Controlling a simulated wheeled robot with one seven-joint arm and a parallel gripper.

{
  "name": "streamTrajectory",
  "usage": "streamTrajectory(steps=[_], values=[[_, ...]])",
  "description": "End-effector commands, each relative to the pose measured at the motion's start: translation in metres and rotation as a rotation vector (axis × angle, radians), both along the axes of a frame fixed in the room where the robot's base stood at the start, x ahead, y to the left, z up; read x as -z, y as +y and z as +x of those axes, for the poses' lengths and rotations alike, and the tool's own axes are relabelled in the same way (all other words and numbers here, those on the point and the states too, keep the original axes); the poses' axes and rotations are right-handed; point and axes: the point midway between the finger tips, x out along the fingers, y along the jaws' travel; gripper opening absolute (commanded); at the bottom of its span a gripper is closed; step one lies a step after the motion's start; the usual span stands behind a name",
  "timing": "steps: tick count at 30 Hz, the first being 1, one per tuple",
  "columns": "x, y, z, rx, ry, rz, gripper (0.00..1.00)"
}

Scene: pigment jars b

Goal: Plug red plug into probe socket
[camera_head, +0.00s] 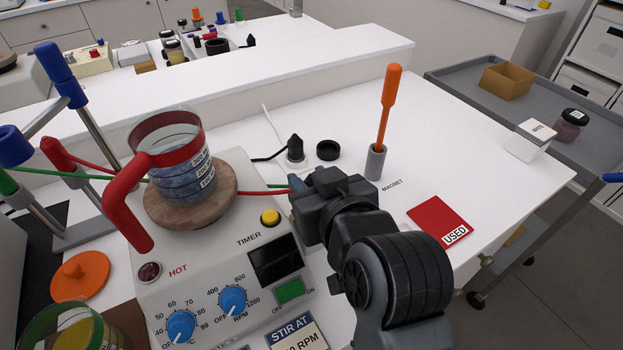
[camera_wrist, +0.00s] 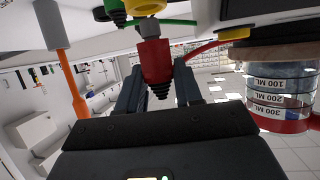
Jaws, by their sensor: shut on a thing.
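My gripper (camera_head: 300,197) is beside the right rear of the hotplate (camera_head: 215,268), low over the white bench. In the wrist view my gripper (camera_wrist: 158,82) is shut on the red plug (camera_wrist: 155,62), which has a ribbed black end between the fingers. A grey metal part (camera_wrist: 150,27) shows at the plug's other end, near a yellow part and a green-and-black part. A red cable (camera_head: 255,193) leads toward my gripper. In the head view the held plug is hidden by my gripper. I cannot tell which part is the probe socket or whether the plug touches it.
A red-handled beaker (camera_head: 172,150) stands on the hotplate's wooden disc. Behind my gripper are a black plug (camera_head: 295,148) and a black cap (camera_head: 328,150). An orange rod (camera_head: 389,100) stands in a grey holder (camera_head: 375,162). A red USED card (camera_head: 438,220) lies right.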

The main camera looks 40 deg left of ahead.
Motion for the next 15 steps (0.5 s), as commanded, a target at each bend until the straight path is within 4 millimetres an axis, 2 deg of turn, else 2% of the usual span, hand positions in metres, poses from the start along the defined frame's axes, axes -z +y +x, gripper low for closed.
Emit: streamTrajectory(steps=[15], values=[[0.013, 0.0, 0.0, 0.0, -0.001, 0.001, 0.05]])
